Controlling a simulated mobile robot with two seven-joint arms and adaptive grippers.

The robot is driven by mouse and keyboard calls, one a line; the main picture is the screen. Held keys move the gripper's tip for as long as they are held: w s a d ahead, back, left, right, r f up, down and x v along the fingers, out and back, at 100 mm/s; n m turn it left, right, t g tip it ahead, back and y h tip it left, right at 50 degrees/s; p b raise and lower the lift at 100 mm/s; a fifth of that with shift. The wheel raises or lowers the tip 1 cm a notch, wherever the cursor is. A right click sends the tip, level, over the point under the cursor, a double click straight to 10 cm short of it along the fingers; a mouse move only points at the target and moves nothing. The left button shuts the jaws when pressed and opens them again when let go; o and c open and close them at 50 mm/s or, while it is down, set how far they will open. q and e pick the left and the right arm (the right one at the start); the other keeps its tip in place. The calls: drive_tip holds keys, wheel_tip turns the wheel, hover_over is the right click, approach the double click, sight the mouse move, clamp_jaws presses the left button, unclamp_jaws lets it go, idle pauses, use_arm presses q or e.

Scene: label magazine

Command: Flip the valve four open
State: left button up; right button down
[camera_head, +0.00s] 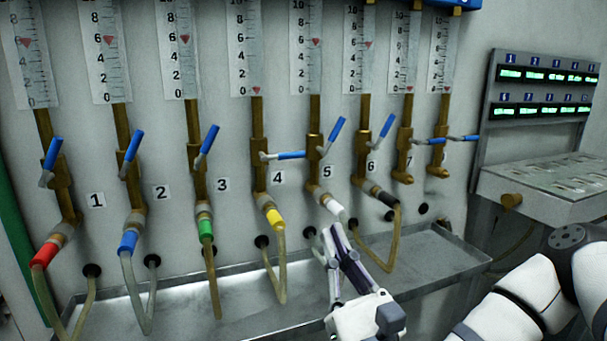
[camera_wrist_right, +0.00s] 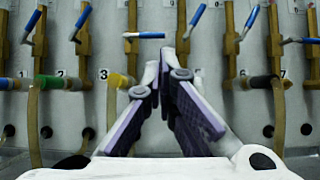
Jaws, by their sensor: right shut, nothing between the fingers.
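Valve four (camera_head: 259,158) is on the brass pipe with the yellow fitting (camera_head: 274,219), left of the number 4 label (camera_head: 277,178). Its blue handle (camera_head: 291,155) lies horizontal, pointing right. In the right wrist view the same handle (camera_wrist_right: 145,35) is horizontal, beyond the fingers and slightly left. My right gripper (camera_head: 333,236) is shut and empty, below the white fitting (camera_head: 331,204) of valve five and right of and below valve four's handle. It appears apart from the handle. In the right wrist view the fingers (camera_wrist_right: 165,75) hide label 4. My left gripper is not in view.
Neighbouring handles three (camera_head: 209,140) and five (camera_head: 337,130) tilt up to the right. Handle seven (camera_head: 430,141) is horizontal. Hoses hang over a metal tray (camera_head: 464,264) below. A display panel (camera_head: 545,85) and a protruding box (camera_head: 530,205) stand at the right.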

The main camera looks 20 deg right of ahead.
sight(299, 156)
drive_tip(key=p+x, duration=0.2)
drive_tip(key=x, duration=1.1)
drive_tip(key=shift+w+a+r, duration=0.15)
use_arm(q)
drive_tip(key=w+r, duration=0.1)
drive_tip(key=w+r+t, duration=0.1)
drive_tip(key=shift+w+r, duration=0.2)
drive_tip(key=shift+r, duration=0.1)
use_arm(e)
drive_tip(key=shift+w, duration=0.3)
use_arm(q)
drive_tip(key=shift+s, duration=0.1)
